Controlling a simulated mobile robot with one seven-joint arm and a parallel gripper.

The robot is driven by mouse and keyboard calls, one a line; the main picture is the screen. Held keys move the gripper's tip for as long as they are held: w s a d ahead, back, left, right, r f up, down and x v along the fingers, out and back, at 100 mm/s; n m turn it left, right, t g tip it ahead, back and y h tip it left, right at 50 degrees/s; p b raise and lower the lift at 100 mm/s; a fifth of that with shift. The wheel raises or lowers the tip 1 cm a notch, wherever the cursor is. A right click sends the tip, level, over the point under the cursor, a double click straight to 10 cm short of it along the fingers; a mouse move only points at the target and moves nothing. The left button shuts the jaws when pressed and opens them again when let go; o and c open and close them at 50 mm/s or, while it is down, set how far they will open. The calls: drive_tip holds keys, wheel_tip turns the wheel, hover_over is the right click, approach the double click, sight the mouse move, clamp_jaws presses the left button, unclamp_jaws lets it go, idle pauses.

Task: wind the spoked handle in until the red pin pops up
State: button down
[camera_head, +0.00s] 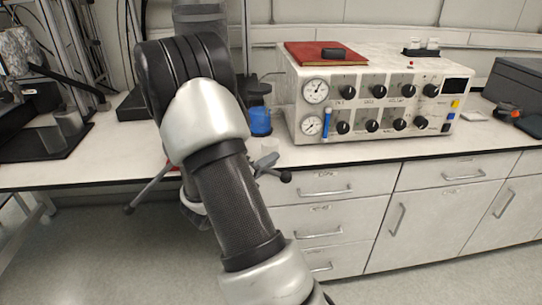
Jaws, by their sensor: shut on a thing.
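The spoked handle shows on both sides of my arm, in front of the bench edge. One metal spoke (152,188) runs down left to a black ball end. Another spoke (267,163) and a black ball end show to the right of my arm. The hub and the other spokes are hidden behind my arm. My gripper is also hidden there, so its hold on the handle cannot be seen. A small patch of red shows beside my arm near the bench edge; I cannot tell whether it is the red pin.
A white control box (370,95) with gauges and black knobs stands on the bench, with a red folder (325,54) on top. A blue-filled bottle (260,118) stands left of it. Drawers (320,212) are below. Dark equipment (45,140) stands at the left.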

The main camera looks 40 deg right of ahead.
drive_tip(key=shift+m+y, duration=0.6)
drive_tip(key=shift+y, duration=0.1)
drive_tip(key=f, duration=0.1)
drive_tip(key=a+f, duration=0.1)
drive_tip(key=w+f, duration=0.1)
drive_tip(key=shift+a+f, duration=0.3)
drive_tip(key=shift+f, duration=0.1)
drive_tip(key=c, duration=1.8)
unclamp_jaws()
drive_tip(key=shift+o, duration=0.2)
drive_tip(key=p+v, duration=0.3)
drive_tip(key=v, duration=1.4)
drive_tip(key=shift+a, duration=0.15)
